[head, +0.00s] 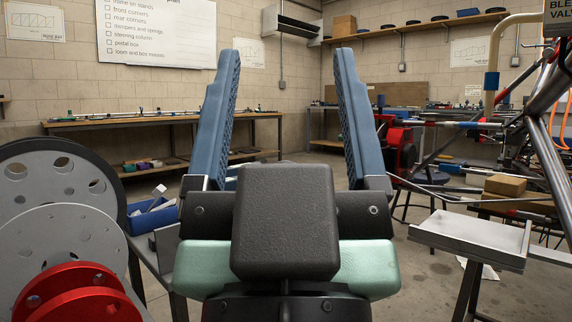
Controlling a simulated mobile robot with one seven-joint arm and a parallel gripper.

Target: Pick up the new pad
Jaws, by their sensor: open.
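My gripper (287,58) fills the middle of the head view. Its two blue ribbed fingers point up and away from the camera and stand wide apart. Nothing is held between them; the back wall and benches show through the gap. I cannot make out the new pad for certain. A blue bin (151,222) on a stand at the left holds small pale and grey items, too small to tell apart. The dark gripper body hides what lies straight behind it.
Large grey discs (62,250) and a red flanged hub (75,296) stand close at the left. A metal tray (470,236) on a stand is at the right, near a cardboard box (505,185) and the tube chassis (540,110). A long bench (160,118) runs along the back wall.

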